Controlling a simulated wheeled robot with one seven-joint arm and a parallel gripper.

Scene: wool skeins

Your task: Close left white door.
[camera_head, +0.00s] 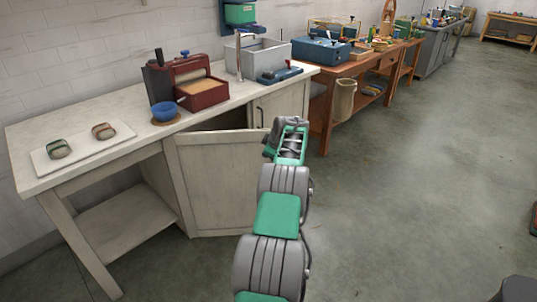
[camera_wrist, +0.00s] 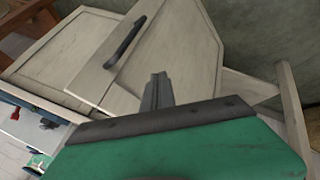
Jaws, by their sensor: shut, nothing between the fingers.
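The left white door (camera_head: 225,180) hangs ajar on the pale cabinet in the head view. A dark gap shows above its top edge. The right white door (camera_head: 265,107) is partly hidden behind it and shows a dark handle (camera_head: 260,116). My gripper (camera_head: 287,124) is beyond the left door's free edge, to its right, its fingers too small to make out there. In the wrist view my shut gripper (camera_wrist: 157,92) is empty, with pale door panels behind it and a dark handle (camera_wrist: 125,43) near it. I cannot tell whether it touches a door.
The worktop carries a red box press (camera_head: 200,90), a blue bowl (camera_head: 165,111) and a board (camera_head: 80,148) with two skeins. An open shelf (camera_head: 125,215) is left of the door. A wooden bench (camera_head: 330,100) stands right. The floor (camera_head: 400,200) right of my arm is clear.

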